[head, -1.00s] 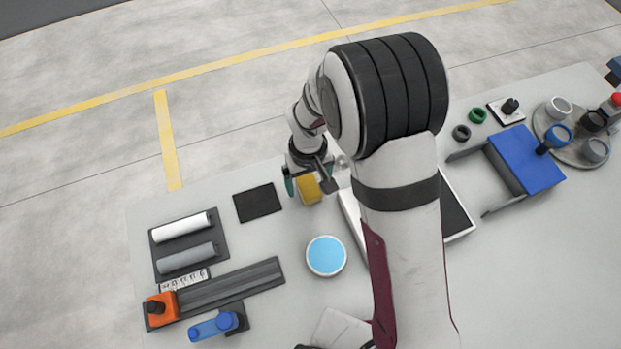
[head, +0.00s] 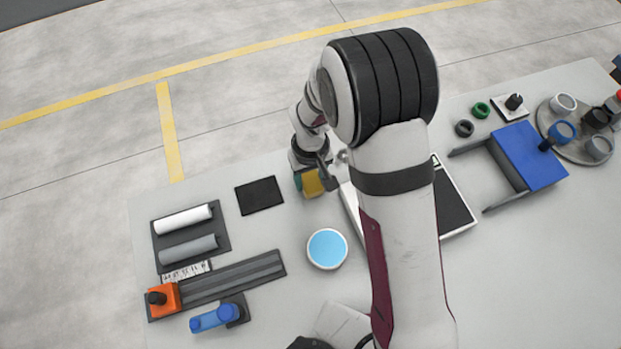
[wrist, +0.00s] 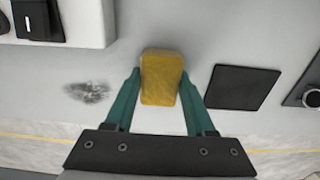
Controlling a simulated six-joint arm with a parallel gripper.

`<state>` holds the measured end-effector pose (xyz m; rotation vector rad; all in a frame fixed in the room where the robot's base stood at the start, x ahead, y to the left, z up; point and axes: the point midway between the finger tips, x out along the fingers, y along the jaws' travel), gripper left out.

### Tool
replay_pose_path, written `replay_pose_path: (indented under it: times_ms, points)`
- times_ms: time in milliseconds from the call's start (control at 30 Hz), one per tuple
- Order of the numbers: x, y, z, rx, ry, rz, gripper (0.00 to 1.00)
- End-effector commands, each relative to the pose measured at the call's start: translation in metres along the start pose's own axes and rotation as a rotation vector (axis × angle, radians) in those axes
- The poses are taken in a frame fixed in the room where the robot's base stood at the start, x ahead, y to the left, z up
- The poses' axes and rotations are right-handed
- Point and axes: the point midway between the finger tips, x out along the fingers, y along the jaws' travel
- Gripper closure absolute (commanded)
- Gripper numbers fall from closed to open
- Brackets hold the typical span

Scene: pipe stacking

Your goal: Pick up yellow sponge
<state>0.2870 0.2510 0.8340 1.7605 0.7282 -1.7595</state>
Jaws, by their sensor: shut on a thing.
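The yellow sponge (head: 313,182) is a small block near the far edge of the table, left of the white tray. My gripper (head: 308,181) is down at the sponge, with a green finger at its left side. In the wrist view the sponge (wrist: 160,78) stands between the two green fingers of my gripper (wrist: 160,88), which are shut on its sides. I cannot tell whether the sponge still touches the table.
A black square pad (head: 260,195) lies left of the sponge. A round light-blue dish (head: 327,248) is nearer. A white tray (head: 461,231) lies partly behind my arm. The wrist view shows a dark smudge (wrist: 88,92) on the table beside the sponge.

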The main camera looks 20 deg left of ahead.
Motion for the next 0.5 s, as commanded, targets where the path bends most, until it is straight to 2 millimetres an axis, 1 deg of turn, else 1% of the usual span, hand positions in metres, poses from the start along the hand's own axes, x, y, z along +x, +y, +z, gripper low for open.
replay_pose_path:
  times_ms: [167,267,367,500]
  points:
    - [-0.007,0.0,0.0,0.0,0.001,0.0,0.98]
    - [-0.021,0.0,-0.001,-0.001,0.002,0.0,0.98]
    - [-0.041,0.0,-0.001,0.001,0.004,-0.001,0.98]
    - [-0.059,0.026,0.017,0.006,0.001,0.0,0.98]
